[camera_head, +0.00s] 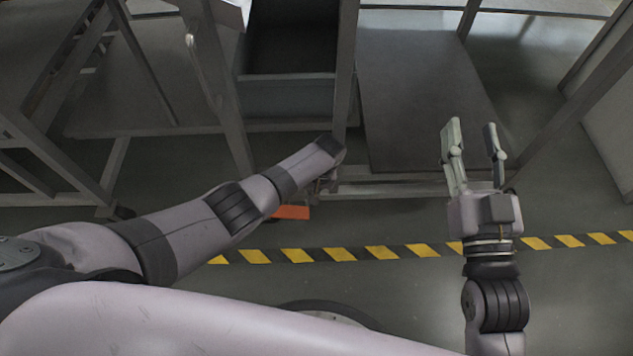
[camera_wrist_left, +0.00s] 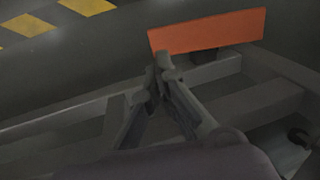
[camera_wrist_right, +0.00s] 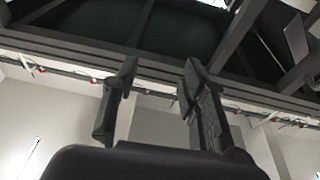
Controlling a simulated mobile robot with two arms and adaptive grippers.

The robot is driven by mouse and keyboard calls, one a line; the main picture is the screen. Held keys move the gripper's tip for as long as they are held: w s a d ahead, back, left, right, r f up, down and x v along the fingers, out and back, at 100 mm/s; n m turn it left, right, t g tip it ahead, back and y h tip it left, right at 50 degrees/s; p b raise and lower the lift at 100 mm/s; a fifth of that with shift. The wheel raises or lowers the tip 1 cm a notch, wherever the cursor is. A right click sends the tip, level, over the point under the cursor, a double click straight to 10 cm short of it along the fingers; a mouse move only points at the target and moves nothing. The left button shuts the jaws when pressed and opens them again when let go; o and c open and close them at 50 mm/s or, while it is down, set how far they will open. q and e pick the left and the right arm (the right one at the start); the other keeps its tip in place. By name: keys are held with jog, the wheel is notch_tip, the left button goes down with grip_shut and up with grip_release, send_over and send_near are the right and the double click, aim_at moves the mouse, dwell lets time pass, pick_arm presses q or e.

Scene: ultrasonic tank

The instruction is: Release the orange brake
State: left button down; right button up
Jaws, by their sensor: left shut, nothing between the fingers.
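The orange brake (camera_head: 291,212) is a flat orange plate low by the floor at the foot of the grey frame, partly hidden behind my left arm in the head view. In the left wrist view the orange brake (camera_wrist_left: 208,31) lies just beyond the fingertips of my left gripper (camera_wrist_left: 160,62). That gripper is shut and empty, its tips close to the plate's lower left edge; I cannot tell if they touch it. In the head view the left gripper is mostly hidden behind its arm. My right gripper (camera_head: 472,140) is open and empty, raised at the right.
A grey metal frame (camera_head: 390,187) with a bin (camera_head: 288,97) and a flat panel (camera_head: 420,95) stands ahead. A yellow and black floor stripe (camera_head: 380,252) runs across in front of it. The floor at the right (camera_head: 570,200) is clear.

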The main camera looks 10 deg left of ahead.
pick_arm(q)
jog(key=shift+w+d+r+p, duration=0.1)
jog(key=shift+d+r+p, duration=0.15)
jog(key=shift+r+p, duration=0.5)
jog(key=shift+w+d+r+p, duration=0.1)
jog(key=shift+d+r+p, duration=0.15)
jog(key=shift+r, duration=0.85)
jog(key=shift+d+r+p, duration=0.25)
jog(key=shift+r+p, duration=0.2)
jog(key=shift+r, duration=0.5)
pick_arm(e)
jog(key=s+d+f+g+h, duration=0.1)
jog(key=s+f+g, duration=0.1)
jog(key=f+g, duration=0.2)
jog(key=s+d+f+g+h, duration=0.1)
jog(key=f+g, duration=0.3)
jog(key=f, duration=0.5)
jog(key=shift+s+d+f+g+h, duration=0.3)
jog(key=shift+s+d+f+h, duration=0.1)
jog(key=shift+d, duration=0.1)
jog(key=shift+w, duration=0.1)
